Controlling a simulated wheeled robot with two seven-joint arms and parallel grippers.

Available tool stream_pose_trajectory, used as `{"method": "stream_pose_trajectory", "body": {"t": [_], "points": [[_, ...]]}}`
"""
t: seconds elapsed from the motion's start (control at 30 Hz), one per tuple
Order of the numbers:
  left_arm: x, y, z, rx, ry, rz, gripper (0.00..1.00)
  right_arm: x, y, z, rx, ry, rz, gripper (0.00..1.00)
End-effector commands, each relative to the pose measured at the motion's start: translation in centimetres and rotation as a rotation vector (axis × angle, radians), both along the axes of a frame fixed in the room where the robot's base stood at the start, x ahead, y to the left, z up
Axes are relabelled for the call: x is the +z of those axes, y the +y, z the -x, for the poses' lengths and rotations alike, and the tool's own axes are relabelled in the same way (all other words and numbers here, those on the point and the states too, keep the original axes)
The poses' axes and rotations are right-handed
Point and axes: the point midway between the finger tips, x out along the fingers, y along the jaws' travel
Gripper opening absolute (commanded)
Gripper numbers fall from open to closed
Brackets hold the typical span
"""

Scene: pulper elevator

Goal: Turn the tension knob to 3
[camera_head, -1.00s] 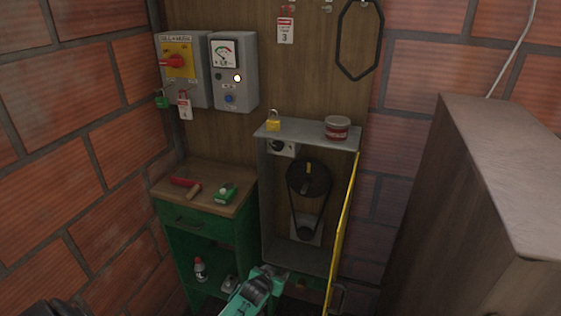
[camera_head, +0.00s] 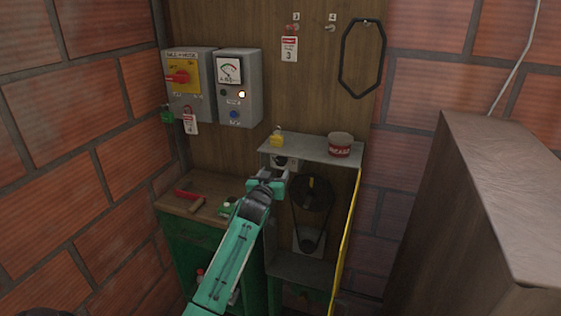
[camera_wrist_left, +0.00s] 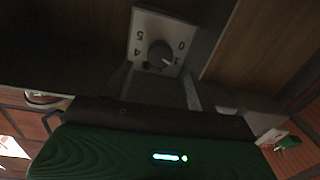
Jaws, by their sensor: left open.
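The tension knob (camera_wrist_left: 160,54) is a round grey knob on a pale dial plate (camera_wrist_left: 143,22) with dark digits; 0, 4 and 5 are readable in the left wrist view, others are hidden or unclear. A small light mark shows on the knob's edge; I cannot tell its exact setting. In the head view the dial plate (camera_head: 291,164) sits at the upper left inside the open grey cabinet (camera_head: 316,151), partly covered by my left gripper (camera_head: 268,180). My left gripper is open, its fingers just in front of and below the knob, apparently not around it. My right gripper is not in view.
Inside the cabinet, right of my gripper, are a pulley (camera_head: 313,194) and belt. A yellow door edge (camera_head: 346,240) stands open on the right. A padlock (camera_head: 277,139) and a tin (camera_head: 340,145) stand on top. A wooden bench (camera_head: 207,207) is left; a tall cabinet (camera_head: 430,215) is right.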

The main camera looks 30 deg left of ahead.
Motion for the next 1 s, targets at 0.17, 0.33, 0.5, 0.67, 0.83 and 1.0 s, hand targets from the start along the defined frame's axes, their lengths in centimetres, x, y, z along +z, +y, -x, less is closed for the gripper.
{"method": "stream_pose_trajectory", "body": {"t": [0.17, 0.33, 0.5, 0.67, 0.83, 1.0], "points": [[0.2, 0.9, -2.8, 0.001, 0.0, 0.001, 0.59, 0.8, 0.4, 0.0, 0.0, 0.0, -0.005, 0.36], [0.1, 1.5, -5.0, 0.0, 0.001, 0.002, 0.59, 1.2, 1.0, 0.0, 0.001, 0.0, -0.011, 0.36], [0.0, 1.9, -6.3, 0.0, 0.001, 0.001, 0.59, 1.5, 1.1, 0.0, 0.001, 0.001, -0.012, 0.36], [0.0, 2.1, -6.8, -0.001, 0.0, 0.0, 0.59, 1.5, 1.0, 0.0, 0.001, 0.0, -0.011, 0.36], [-0.1, 2.1, -6.9, -0.001, 0.0, 0.0, 0.59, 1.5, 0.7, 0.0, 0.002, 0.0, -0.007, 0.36], [-0.1, 2.1, -6.9, -0.001, 0.0, 0.001, 0.45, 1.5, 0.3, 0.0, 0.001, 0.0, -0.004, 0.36]]}}
